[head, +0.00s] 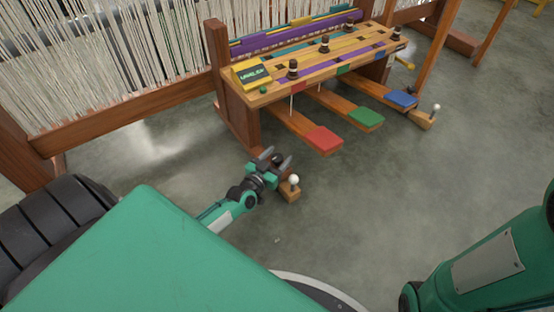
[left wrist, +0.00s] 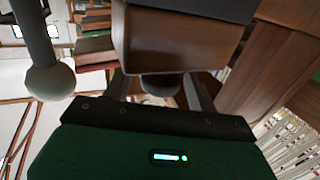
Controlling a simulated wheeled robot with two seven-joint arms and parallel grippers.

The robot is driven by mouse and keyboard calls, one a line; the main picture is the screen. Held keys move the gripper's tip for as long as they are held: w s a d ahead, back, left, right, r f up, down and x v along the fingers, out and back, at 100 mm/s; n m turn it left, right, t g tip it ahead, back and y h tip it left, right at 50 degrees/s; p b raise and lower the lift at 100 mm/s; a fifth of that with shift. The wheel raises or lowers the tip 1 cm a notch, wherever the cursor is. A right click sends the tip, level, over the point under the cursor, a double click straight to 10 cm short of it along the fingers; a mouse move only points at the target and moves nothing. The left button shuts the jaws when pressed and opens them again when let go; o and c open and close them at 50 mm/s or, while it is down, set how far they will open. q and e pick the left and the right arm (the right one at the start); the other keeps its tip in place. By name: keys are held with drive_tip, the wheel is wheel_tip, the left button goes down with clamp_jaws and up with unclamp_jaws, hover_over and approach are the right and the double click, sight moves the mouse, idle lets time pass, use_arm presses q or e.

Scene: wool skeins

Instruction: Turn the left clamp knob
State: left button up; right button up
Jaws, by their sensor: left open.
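My left gripper (head: 275,158) is open beside a small wooden block (head: 290,193) that carries a white ball on a short stem (head: 294,180). In the left wrist view a dark rounded knob (left wrist: 161,86) lies between my spread fingers, in front of the brown block (left wrist: 175,42). I take it for the left clamp knob; its far side is hidden. Whether the fingers touch it I cannot tell. The pale ball (left wrist: 50,80) hangs on a dark rod at the left of that view. My right gripper is outside the views.
A wooden loom bench (head: 255,98) with black pegs stands ahead. Red (head: 323,139), green (head: 365,118) and blue (head: 401,99) pedals jut out from it. A second block with a white ball (head: 436,107) stands at right. Pale yarn (head: 90,65) hangs behind. Grey floor is clear at right.

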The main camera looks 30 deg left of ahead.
use_arm(q)
drive_tip(key=shift+c, duration=1.1)
drive_tip(key=c, duration=0.7)
drive_tip(key=shift+c, duration=0.2)
